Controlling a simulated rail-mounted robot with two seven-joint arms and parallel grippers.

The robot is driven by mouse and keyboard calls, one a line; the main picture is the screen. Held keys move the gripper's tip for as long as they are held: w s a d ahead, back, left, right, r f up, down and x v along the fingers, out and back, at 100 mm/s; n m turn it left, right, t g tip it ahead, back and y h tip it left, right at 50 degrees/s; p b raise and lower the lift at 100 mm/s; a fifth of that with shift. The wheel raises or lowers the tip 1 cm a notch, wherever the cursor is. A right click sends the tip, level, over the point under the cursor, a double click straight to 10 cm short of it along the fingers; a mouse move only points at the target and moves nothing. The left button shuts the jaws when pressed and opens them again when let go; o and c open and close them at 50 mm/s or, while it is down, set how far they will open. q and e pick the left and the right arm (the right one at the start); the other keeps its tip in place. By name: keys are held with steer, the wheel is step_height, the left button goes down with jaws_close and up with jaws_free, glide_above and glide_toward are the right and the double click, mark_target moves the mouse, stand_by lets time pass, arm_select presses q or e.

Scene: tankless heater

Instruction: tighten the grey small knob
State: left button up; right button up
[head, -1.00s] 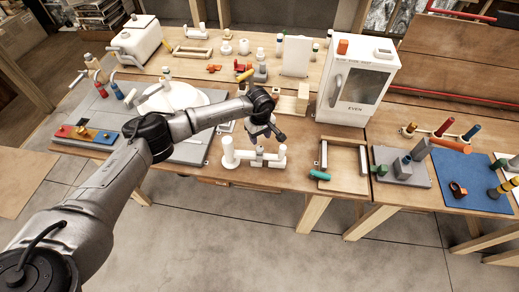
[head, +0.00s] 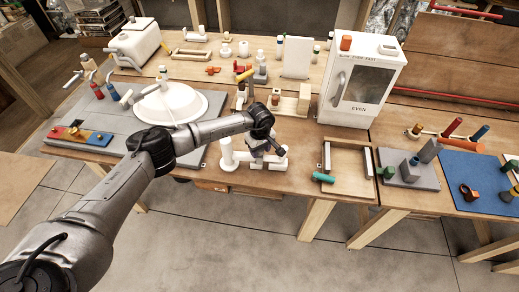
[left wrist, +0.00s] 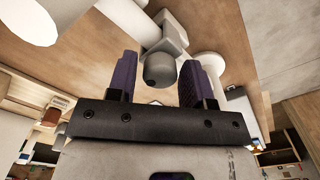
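The grey small knob (left wrist: 160,68) is round and dark grey, on a light block of a white pipe fixture. The fixture (head: 228,155) stands near the front edge of the table in the head view, partly hidden by my gripper. My left gripper (head: 268,148) is over the fixture's middle. In the left wrist view its two purple fingers (left wrist: 158,82) stand apart, one on each side of the knob, with gaps visible. Whether the fingertips reach past the knob is unclear. My right gripper is not in view.
A wooden frame with a teal handle (head: 323,178) lies right of the fixture. A white oven-like box (head: 360,82) stands behind it. A white basin (head: 170,103) is to the left. Wooden blocks (head: 290,104) stand close behind my gripper.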

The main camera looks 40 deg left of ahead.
arm_select(q)
jaws_close()
steer(key=m+b, duration=0.2)
steer(key=m, duration=0.1)
steer(key=m+b, duration=0.2)
steer(key=shift+f, duration=0.25)
steer(key=shift+r+m+b, duration=0.1)
steer(key=shift+m+b, duration=0.5)
steer(key=shift+m, duration=0.4)
steer(key=shift+r+m, duration=0.1)
steer(key=shift+m, duration=0.3)
